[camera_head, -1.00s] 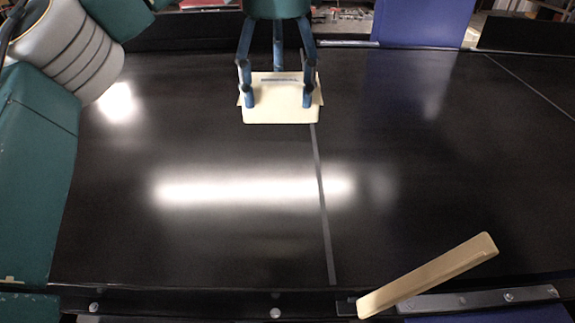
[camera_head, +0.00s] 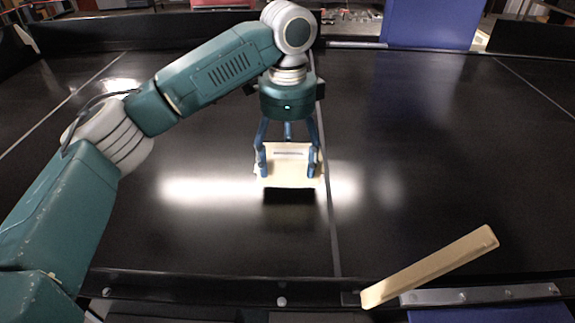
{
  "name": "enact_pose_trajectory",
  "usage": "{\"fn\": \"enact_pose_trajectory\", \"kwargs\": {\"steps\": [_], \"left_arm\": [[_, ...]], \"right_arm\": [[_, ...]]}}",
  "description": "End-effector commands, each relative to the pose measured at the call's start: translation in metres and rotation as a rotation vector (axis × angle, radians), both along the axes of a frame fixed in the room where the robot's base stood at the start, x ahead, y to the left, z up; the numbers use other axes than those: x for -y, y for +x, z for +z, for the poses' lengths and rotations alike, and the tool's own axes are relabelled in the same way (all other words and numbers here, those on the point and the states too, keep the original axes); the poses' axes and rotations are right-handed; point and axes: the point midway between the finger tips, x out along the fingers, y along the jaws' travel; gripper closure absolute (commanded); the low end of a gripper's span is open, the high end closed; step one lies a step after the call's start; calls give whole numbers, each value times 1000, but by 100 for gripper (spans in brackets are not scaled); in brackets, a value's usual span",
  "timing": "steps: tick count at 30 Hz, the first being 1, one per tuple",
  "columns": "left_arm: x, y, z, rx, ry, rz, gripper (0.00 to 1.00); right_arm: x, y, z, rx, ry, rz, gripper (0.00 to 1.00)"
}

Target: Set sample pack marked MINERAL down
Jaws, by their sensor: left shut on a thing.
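My left gripper (camera_head: 288,166) points down over the middle of the black conveyor belt (camera_head: 430,190). It is shut on a cream-coloured sample pack (camera_head: 288,181), with blue fingers on either side of it. A dark patch shows on the belt just below the pack's near edge; I cannot tell for sure whether the pack touches the belt. A dark line of marking shows on the pack, too small to read. My right gripper is not in view.
A cream bar (camera_head: 430,266) lies slanted over the belt's near edge at the right, by a metal strip (camera_head: 480,295). A blue panel (camera_head: 430,24) stands behind the far edge. A grey seam line (camera_head: 333,225) crosses the belt. The belt around the pack is clear.

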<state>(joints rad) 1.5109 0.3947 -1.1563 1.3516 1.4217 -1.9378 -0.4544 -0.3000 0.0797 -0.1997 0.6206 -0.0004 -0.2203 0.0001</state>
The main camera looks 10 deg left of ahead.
Motion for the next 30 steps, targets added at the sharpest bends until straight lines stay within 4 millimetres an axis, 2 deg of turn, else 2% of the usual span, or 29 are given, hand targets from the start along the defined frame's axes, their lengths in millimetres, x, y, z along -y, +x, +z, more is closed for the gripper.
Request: {"fn": "enact_pose_trajectory", "kwargs": {"steps": [1,6,18,19,21,30], "left_arm": [[-1,0,-6,-2,1,1,69],[0,0,-25,0,-2,1,69],[0,0,-31,0,-2,1,69],[0,0,-32,-1,0,1,22],[0,0,-32,-1,0,1,8],[0,0,-31,-1,0,1,7]], "right_arm": [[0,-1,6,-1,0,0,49],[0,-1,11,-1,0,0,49],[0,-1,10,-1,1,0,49],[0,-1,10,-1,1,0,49],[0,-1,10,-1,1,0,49],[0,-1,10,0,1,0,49]]}}
